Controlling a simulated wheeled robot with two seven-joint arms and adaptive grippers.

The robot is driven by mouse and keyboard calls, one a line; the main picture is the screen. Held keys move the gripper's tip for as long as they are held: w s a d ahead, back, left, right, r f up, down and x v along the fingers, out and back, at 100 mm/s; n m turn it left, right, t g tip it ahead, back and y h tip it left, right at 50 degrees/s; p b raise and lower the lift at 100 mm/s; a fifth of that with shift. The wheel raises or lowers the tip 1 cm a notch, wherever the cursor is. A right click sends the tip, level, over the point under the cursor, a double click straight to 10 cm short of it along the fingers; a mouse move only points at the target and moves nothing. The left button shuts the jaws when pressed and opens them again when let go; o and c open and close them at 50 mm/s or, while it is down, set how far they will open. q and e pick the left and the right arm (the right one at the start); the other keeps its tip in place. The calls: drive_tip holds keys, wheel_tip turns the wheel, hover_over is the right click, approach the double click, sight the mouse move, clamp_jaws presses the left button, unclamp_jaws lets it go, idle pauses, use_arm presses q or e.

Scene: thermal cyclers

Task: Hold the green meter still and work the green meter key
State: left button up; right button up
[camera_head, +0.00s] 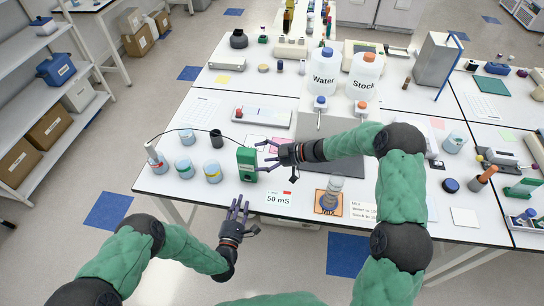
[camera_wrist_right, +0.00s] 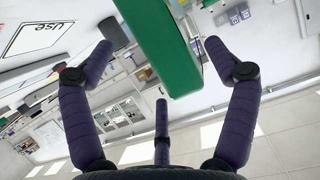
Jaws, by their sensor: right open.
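The green meter (camera_head: 247,164) stands upright near the front edge of the white table, with a dark cable running from it to the left. In the right wrist view, the green meter (camera_wrist_right: 168,45) is a green block reaching in between my spread fingers. My right gripper (camera_head: 268,154) is open just right of the meter, its fingers pointing at it; contact cannot be told. My left gripper (camera_head: 237,206) is open and empty in front of the table's front edge, below the meter, fingers pointing up toward it. The meter key is too small to make out.
Several jars (camera_head: 212,172) stand left of the meter; the cable arches over them. A "50 mS" card (camera_head: 279,199) lies right of it. A clear vessel (camera_head: 333,190) stands on an orange "Mix" mat (camera_head: 320,209). Water (camera_head: 322,75) and Stock (camera_head: 364,78) bottles stand behind.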

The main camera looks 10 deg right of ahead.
sight(248, 160)
drive_tip(key=shift+x, duration=3.15)
drive_tip(key=shift+f, duration=0.1)
drive_tip(key=c, duration=1.4)
drive_tip(key=shift+c, duration=0.2)
use_arm(q)
clamp_jaws()
